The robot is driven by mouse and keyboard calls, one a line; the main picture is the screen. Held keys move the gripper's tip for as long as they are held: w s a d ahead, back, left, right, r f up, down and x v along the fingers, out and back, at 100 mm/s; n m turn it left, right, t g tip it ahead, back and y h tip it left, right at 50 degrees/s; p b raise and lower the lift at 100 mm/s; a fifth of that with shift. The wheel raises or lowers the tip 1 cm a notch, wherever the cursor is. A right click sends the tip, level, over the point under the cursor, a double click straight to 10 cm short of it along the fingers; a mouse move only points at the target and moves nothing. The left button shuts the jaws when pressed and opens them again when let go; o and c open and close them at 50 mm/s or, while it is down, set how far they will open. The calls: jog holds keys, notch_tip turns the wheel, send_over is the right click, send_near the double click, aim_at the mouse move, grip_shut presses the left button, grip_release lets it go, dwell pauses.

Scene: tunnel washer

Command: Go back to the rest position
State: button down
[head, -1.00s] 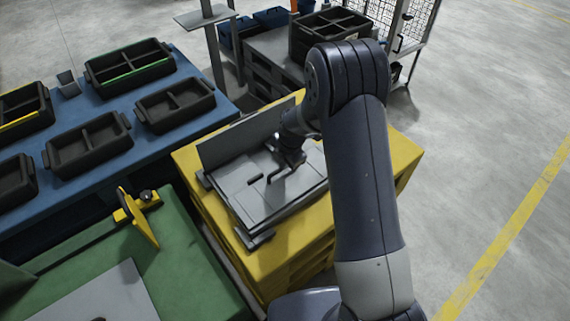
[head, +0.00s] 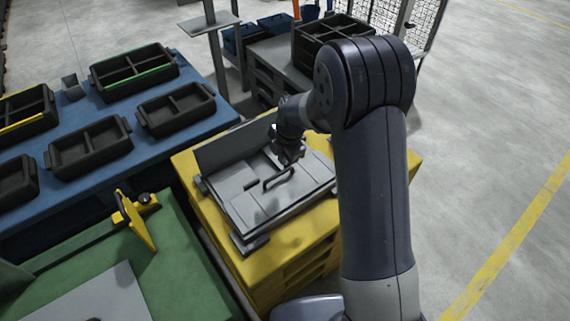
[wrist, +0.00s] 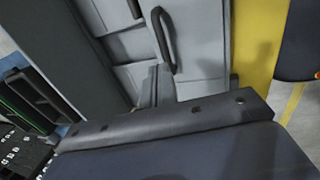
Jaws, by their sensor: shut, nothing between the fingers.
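My gripper (head: 288,157) is shut and empty. It hangs above the grey panel (head: 240,201) that lies on the yellow stand, just behind the panel's dark bar handle (head: 279,179) in the head view. The gripper appears apart from the handle. In the wrist view the same handle (wrist: 163,40) shows at upper middle, beyond my dark wrist housing. The gripper's fingers are small and partly hidden there.
The yellow stand (head: 275,264) carries the panel. A blue table (head: 50,208) with several black divided trays is at left. A green bench (head: 190,270) with a yellow bracket (head: 137,220) is at lower left. Open floor (head: 490,150) lies to the right.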

jog(key=w+a+v, duration=0.1)
jog(key=v, duration=0.6)
send_over(280, 175)
jog(key=s+d, duration=0.1)
jog(key=s, duration=0.1)
jog(key=shift+w+d, duration=0.1)
jog(key=shift+d, duration=0.1)
jog(key=x, duration=0.9)
jog(key=b+x, duration=0.1)
jog(key=x, duration=0.3)
jog(key=shift+s+d+f, duration=0.2)
jog(key=shift+s+f, duration=0.05)
jog(key=shift+s, duration=0.05)
jog(key=shift+r, duration=0.1)
